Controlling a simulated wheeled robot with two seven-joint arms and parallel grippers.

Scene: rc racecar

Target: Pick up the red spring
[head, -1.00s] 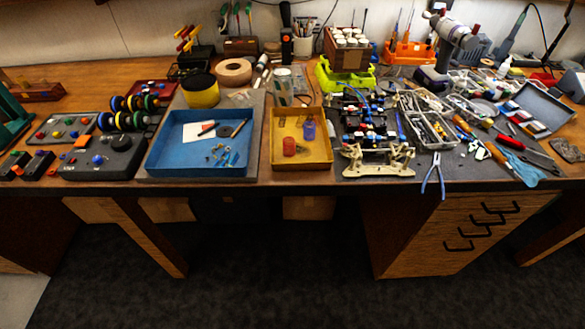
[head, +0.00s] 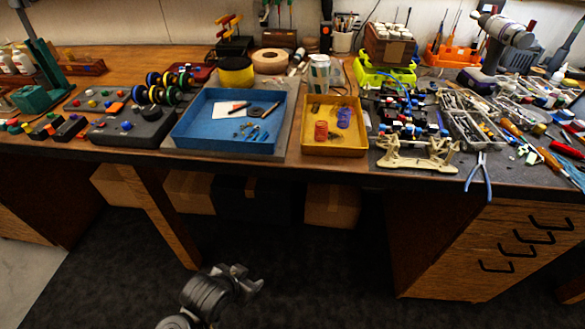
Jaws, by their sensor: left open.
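The red spring (head: 321,131) stands in the left front part of a yellow tray (head: 333,149) on the workbench. A purple-blue spring (head: 344,117) is beside it, a little behind and to the right. My left gripper (head: 252,283) is low in the picture, in front of the bench and below its top, well apart from the tray. It is open, and I see nothing between its fingers. My right gripper is out of view.
A blue tray (head: 222,144) with small parts stands left of the yellow tray. A car chassis (head: 415,155) and blue-handled pliers (head: 479,178) lie to the right. The bench's front edge (head: 270,166) lies between my gripper and the trays.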

